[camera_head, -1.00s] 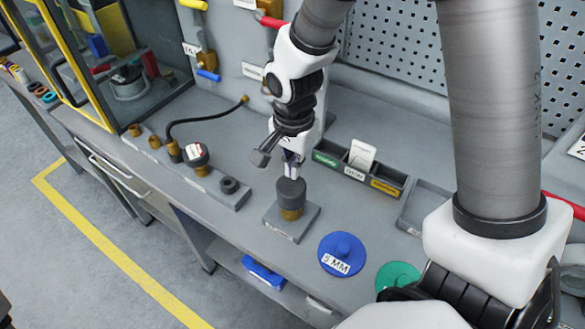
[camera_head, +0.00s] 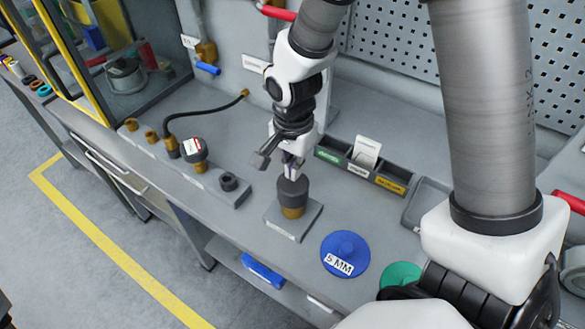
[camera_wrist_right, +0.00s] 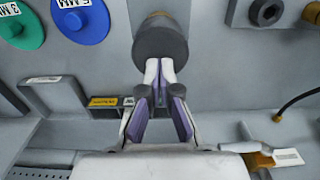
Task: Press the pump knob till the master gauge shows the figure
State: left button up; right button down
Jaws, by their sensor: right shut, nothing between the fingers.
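The pump knob (camera_head: 293,189) is a dark grey cylinder on a brass stem, standing on a small square plate on the bench. My right gripper (camera_head: 292,176) is shut and empty, pointing down with its tips at the top of the knob. In the right wrist view the shut fingertips (camera_wrist_right: 160,62) meet the edge of the round knob (camera_wrist_right: 160,42); whether they press on it I cannot tell. A gauge (camera_head: 194,148) with a dark body and a white and red face stands on the long block at the left; its reading is too small to make out. My left gripper is not in view.
A blue disc marked 5 MM (camera_head: 344,254) and a green disc (camera_head: 400,276) lie right of the knob. A compartment bin (camera_head: 390,182) with labels stands behind. A black hose (camera_head: 205,112) runs behind the gauge. The bench between gauge block and knob is clear.

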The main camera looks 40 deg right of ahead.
aim_at(293, 189)
jog(key=shift+f, duration=0.15)
dwell(0.5)
jog(key=shift+f+b, duration=2.5)
jog(key=shift+f, duration=0.9)
notch_tip(293, 189, up, 7)
jog(key=p, duration=0.7)
jog(key=shift+r, duration=0.1)
jog(key=shift+f+b, duration=0.25)
jog(key=shift+b, duration=0.05)
